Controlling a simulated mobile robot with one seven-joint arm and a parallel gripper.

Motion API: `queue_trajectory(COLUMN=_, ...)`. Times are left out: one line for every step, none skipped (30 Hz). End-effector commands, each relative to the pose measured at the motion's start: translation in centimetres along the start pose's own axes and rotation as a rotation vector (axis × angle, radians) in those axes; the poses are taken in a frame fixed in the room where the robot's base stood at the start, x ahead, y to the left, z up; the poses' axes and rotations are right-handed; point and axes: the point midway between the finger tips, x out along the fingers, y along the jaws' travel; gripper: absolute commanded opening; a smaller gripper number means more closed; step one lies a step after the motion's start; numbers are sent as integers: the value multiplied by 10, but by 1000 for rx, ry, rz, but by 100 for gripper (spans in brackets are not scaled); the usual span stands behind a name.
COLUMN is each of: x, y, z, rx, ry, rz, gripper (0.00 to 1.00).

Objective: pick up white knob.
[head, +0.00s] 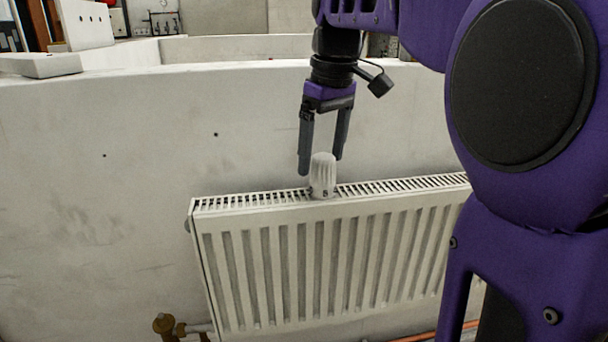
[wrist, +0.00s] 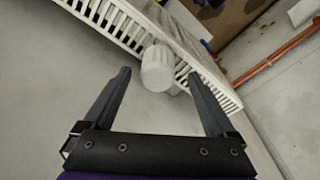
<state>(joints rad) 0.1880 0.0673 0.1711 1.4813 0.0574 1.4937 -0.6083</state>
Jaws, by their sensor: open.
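The white knob (head: 322,175) stands upright on the top grille of the white radiator (head: 330,255) in the head view. It is ribbed, with a small dark mark near its base. My gripper (head: 321,166) is open and points down, with its fingertips around the height of the knob's upper part. In the wrist view the knob (wrist: 157,68) lies ahead of the open gripper (wrist: 160,78), roughly centred between the two fingers. I see no finger touching it.
A pale wall (head: 100,150) rises behind the radiator. A brass valve (head: 165,325) sits at the radiator's lower left. A copper pipe (wrist: 275,57) runs along the floor in the wrist view. The grille on both sides of the knob is clear.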

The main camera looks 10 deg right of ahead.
Motion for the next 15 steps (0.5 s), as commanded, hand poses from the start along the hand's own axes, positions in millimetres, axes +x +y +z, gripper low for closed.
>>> queue_trajectory(x=9, y=1, z=1, rx=1, ry=-3, rz=-2, gripper=91)
queue_trajectory(x=14, y=1, z=2, rx=1, ry=-3, rz=-2, gripper=91)
queue_trajectory(x=20, y=2, z=2, rx=1, ry=-3, rz=-2, gripper=91)
queue_trajectory(x=25, y=3, z=3, rx=1, ry=-3, rz=-2, gripper=91)
queue_trajectory(x=30, y=3, z=3, rx=1, ry=-3, rz=-2, gripper=91)
queue_trajectory(x=35, y=3, z=3, rx=0, ry=-2, rz=-2, gripper=91)
queue_trajectory(x=38, y=3, z=3, rx=0, ry=-3, rz=-2, gripper=91)
queue_trajectory(x=42, y=3, z=2, rx=0, ry=-2, rz=-2, gripper=91)
queue_trajectory(x=45, y=3, z=2, rx=0, ry=-2, rz=-1, gripper=91)
queue_trajectory(x=46, y=3, z=2, rx=0, ry=-1, rz=-1, gripper=91)
queue_trajectory(x=47, y=3, z=2, rx=0, ry=-1, rz=-1, gripper=91)
queue_trajectory(x=47, y=3, z=2, rx=0, ry=-1, rz=-1, gripper=91)
queue_trajectory(x=48, y=3, z=2, rx=0, ry=-1, rz=-1, gripper=91)
queue_trajectory(x=47, y=3, z=2, rx=0, ry=-1, rz=0, gripper=91)
queue_trajectory(x=47, y=3, z=2, rx=0, ry=-1, rz=0, gripper=91)
